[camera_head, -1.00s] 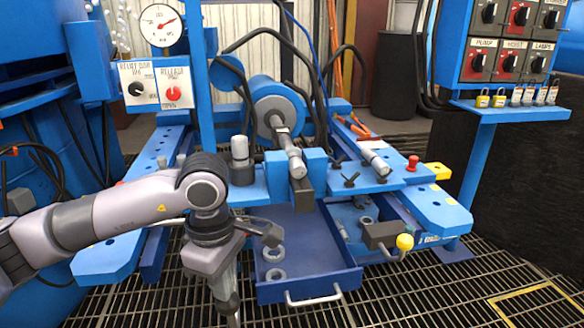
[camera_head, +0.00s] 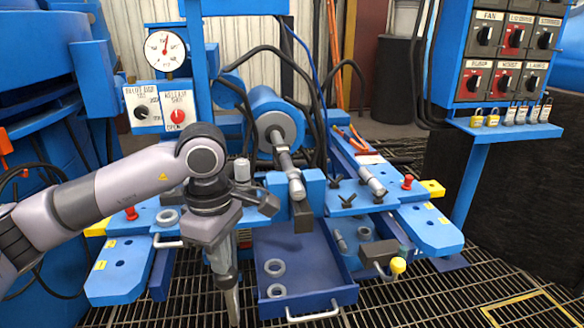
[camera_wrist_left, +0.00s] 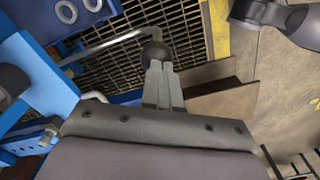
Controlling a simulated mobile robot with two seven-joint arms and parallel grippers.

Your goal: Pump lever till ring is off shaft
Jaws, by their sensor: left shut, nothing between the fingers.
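The press holds a blue cylinder (camera_head: 272,112) with a grey shaft (camera_head: 284,160) coming forward from it. A light-grey collar (camera_head: 297,187) sits at the shaft's front end; I cannot tell if it is the ring. A lever with a yellow knob (camera_head: 398,265) stands at the front right by a dark block (camera_head: 379,252). My left gripper (camera_head: 234,318) points down, shut and empty, left of the blue drawer and well away from the yellow knob. In the left wrist view its fingers (camera_wrist_left: 157,65) overlap a dark ball (camera_wrist_left: 155,53); contact is unclear. My right gripper is not in view.
The open drawer (camera_head: 340,262) holds loose rings (camera_head: 276,268) and has a bar handle (camera_head: 313,312). A dial gauge (camera_head: 165,50) and a red release knob (camera_head: 176,115) are upper left. A switch panel (camera_head: 510,50) is at right. Grating floor (camera_head: 420,305) is open in front.

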